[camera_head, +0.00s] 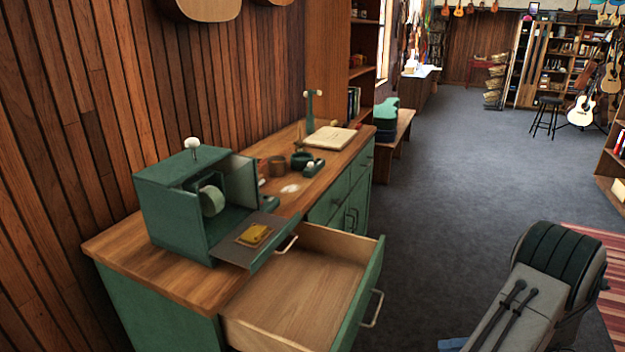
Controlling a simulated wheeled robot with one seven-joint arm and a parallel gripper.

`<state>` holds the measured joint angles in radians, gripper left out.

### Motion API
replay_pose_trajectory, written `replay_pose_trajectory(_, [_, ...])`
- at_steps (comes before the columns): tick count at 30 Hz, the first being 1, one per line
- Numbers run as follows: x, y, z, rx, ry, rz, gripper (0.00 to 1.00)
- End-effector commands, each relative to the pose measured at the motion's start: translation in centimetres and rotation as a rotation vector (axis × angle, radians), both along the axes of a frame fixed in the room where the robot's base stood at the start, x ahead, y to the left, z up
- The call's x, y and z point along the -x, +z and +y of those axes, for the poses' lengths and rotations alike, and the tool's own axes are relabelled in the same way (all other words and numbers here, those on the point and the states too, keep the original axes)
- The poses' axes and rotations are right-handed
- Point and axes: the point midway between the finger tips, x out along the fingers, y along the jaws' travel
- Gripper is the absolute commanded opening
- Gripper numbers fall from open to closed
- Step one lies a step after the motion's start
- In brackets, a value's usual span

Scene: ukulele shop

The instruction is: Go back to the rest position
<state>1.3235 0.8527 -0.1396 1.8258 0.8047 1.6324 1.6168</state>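My gripper does not show in the head view. A wooden-topped green cabinet (165,270) stands along the plank wall. Its near drawer (300,300) is pulled out, and the part of its inside that shows is empty. A green box (180,218) with a white knob on top stands on the cabinet, its front open. A round pale green thing (212,200) is inside it. A yellow item (254,235) lies on the flap in front of the box.
Small pots (277,166) and an open book (330,138) lie farther along the cabinet top. A bulky grey and dark green object (540,285) with two dark rods fills the lower right. Grey carpet (450,180) is clear between. A stool (546,115) and guitar (583,105) stand far back.

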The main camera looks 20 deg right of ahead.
Motion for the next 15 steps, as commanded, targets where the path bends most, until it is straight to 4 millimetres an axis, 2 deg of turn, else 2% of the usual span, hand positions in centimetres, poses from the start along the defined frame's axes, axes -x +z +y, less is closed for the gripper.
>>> replay_pose_trajectory(5, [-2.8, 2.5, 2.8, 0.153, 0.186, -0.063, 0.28])
replay_pose_trajectory(8, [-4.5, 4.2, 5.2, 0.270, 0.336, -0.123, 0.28])
replay_pose_trajectory(15, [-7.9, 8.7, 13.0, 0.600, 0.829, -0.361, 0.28])
